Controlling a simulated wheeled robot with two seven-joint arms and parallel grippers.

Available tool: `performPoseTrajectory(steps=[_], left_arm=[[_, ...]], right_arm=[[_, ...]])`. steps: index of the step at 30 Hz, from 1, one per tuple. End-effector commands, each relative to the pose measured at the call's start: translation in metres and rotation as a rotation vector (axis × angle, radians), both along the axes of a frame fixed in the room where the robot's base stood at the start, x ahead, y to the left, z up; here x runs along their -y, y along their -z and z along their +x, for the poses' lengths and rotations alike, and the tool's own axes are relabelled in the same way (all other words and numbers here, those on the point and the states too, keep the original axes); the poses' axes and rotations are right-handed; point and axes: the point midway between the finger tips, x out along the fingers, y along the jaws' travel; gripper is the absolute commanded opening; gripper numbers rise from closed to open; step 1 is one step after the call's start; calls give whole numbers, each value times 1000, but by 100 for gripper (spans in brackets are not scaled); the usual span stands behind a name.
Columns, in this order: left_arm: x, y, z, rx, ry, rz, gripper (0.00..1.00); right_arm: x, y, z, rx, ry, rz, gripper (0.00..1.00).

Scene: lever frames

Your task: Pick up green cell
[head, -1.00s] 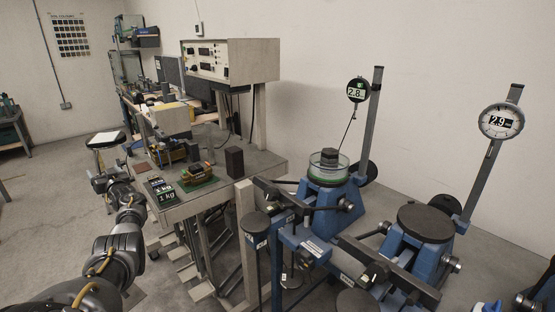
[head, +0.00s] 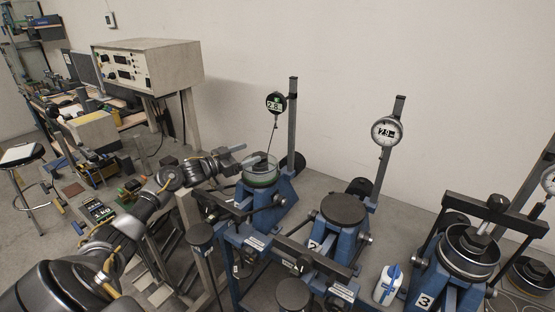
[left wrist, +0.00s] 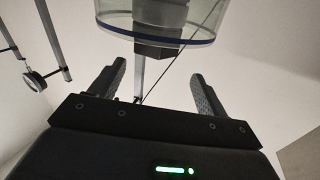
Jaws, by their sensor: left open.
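The green cell (head: 261,180) is a clear round cup with a green band at its base, on the left blue stand in the head view. A dark block sits in its top. My left gripper (head: 244,155) is at the upper left of the cell, fingers pointing toward it. In the left wrist view the gripper (left wrist: 155,85) is open, with nothing between its fingers. The clear cell (left wrist: 190,30) shows at the top of that view, beyond the fingertips. Whether the fingers touch the cell is not clear. My right gripper is not in view.
A dial gauge (head: 276,103) on a grey post stands behind the cell, its thin rod reaching down to it. A middle blue stand (head: 340,232) and a right stand marked 3 (head: 455,275) are to the right. A white-blue bottle (head: 388,284) stands between these.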

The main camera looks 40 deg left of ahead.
Motion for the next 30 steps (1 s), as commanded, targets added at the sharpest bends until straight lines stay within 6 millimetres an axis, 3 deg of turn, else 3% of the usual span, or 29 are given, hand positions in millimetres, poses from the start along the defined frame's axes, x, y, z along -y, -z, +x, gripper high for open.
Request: performPoseTrajectory(steps=[1,3,8,20,27,30], left_arm=[[8,4,-4,-22,24,-11,76],[6,14,-10,-38,29,-49,76],[8,18,-12,-44,37,-70,76],[16,16,13,-42,35,-68,76],[26,13,41,-41,34,-71,76],[30,16,53,-41,34,-70,76]], right_arm=[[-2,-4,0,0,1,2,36],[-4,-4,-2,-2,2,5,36],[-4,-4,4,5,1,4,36],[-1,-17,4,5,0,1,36],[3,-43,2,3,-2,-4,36],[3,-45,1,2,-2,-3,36]])
